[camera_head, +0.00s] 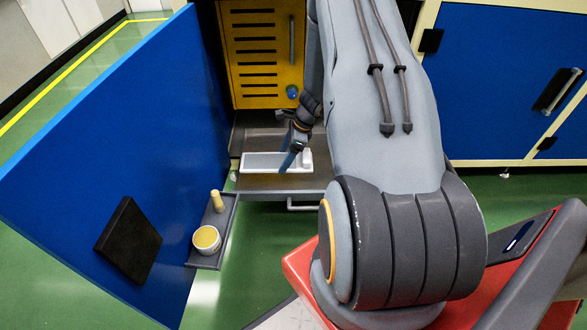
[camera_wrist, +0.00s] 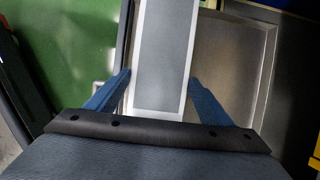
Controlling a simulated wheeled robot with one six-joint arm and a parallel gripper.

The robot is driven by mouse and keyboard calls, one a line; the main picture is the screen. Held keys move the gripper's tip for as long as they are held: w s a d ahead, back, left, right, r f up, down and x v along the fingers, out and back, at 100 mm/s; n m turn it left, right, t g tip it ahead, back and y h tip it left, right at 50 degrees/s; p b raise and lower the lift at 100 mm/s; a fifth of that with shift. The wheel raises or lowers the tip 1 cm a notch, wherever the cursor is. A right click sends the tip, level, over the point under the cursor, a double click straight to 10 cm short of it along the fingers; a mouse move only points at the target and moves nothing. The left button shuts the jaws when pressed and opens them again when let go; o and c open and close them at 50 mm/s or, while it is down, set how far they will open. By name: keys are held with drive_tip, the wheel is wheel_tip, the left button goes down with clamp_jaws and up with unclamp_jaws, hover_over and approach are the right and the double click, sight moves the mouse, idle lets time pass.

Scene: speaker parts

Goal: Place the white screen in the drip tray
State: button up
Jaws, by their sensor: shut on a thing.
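The white screen (camera_head: 262,161) is a flat, narrow panel with a white border and a grey middle. In the wrist view the screen (camera_wrist: 166,45) runs lengthwise between the two blue fingers. My gripper (camera_head: 287,161) is shut on it; the gripper also shows in the wrist view (camera_wrist: 160,77). The drip tray (camera_head: 265,134) looks like the grey metal tray below the yellow panel, and it shows right of the screen in the wrist view (camera_wrist: 232,62). The screen overlaps the tray's front part in the head view. I cannot tell whether it touches the tray.
A yellow slotted panel (camera_head: 262,50) stands behind the tray. An open blue door (camera_head: 110,150) is at left, with a small shelf (camera_head: 217,227) holding a cup (camera_head: 206,240) and a pale-handled tool (camera_head: 217,201). A blue cabinet (camera_head: 500,80) is at right.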

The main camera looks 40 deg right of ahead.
sight(298, 161)
wheel_tip(298, 161, down, 9)
drive_tip(key=b, duration=0.2)
drive_tip(key=shift+r+b, duration=0.1)
drive_tip(key=shift+b, duration=0.2)
drive_tip(key=shift+f, duration=0.2)
drive_tip(key=o, duration=1.1)
drive_tip(key=shift+r, duration=0.1)
drive_tip(key=p+v, duration=0.3)
drive_tip(key=v, duration=0.9)
drive_tip(key=shift+r, duration=0.15)
